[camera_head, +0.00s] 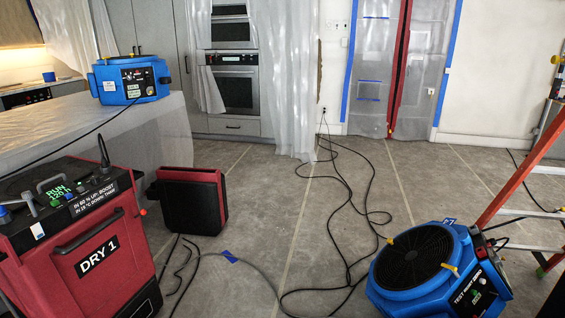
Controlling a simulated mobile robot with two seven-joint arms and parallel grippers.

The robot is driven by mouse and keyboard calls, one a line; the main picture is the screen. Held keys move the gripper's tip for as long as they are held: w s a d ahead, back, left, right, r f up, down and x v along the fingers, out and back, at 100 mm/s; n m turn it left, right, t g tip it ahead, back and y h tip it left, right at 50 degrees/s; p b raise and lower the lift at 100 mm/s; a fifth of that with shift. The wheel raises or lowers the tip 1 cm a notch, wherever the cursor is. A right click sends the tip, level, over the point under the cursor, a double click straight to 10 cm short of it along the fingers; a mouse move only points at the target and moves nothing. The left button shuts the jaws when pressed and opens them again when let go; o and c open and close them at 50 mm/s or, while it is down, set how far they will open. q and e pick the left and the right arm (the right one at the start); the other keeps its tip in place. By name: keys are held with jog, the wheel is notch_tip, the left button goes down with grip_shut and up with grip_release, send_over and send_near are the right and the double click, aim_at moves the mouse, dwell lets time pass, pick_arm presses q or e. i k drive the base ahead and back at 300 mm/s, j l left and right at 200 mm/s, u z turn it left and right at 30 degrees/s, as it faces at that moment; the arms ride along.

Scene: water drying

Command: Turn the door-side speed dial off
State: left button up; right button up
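A round blue air mover (425,270) with a black grille lies on the floor at the lower right, on the side of the plastic-covered doorway (378,70). Its dark control panel (478,290) faces right and front, with white lettering and a small green mark; its dial setting is too small to read. A second blue air mover (130,80) sits on the covered counter at the upper left, with a black panel of small controls. The frame does not tell which unit carries the door-side dial. Neither of my grippers is in view.
A red dehumidifier (95,240) labelled DRY 1 stands at the lower left, with a red-and-black case (190,200) beside it. Black cords (350,205) and a grey hose loop over the middle floor. An orange ladder (520,175) stands at the right. Floor before the doorway is mostly clear.

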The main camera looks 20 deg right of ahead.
aim_at(497, 260)
jog(key=i+j+z, duration=0.1)
jog(key=i, duration=1)
jog(key=i+z, duration=0.25)
jog(key=i, duration=0.3)
jog(key=i+z, duration=0.25)
jog(key=i, duration=0.3)
jog(key=i+j+z, duration=0.15)
jog(key=i+z, duration=0.3)
jog(key=i, duration=0.65)
jog(key=i+z, duration=0.15)
jog(key=i, duration=1.05)
jog(key=i+z, duration=0.2)
jog(key=i, duration=0.4)
jog(key=i+j+z, duration=0.15)
jog(key=i, duration=0.4)
jog(key=i+z, duration=1.2)
jog(key=i, duration=0.2)
jog(key=i+j+z, duration=0.1)
jog(key=i+z, duration=0.55)
jog(key=i, duration=0.35)
jog(key=i+j+z, duration=0.1)
jog(key=i+z, duration=0.15)
jog(key=i, duration=0.4)
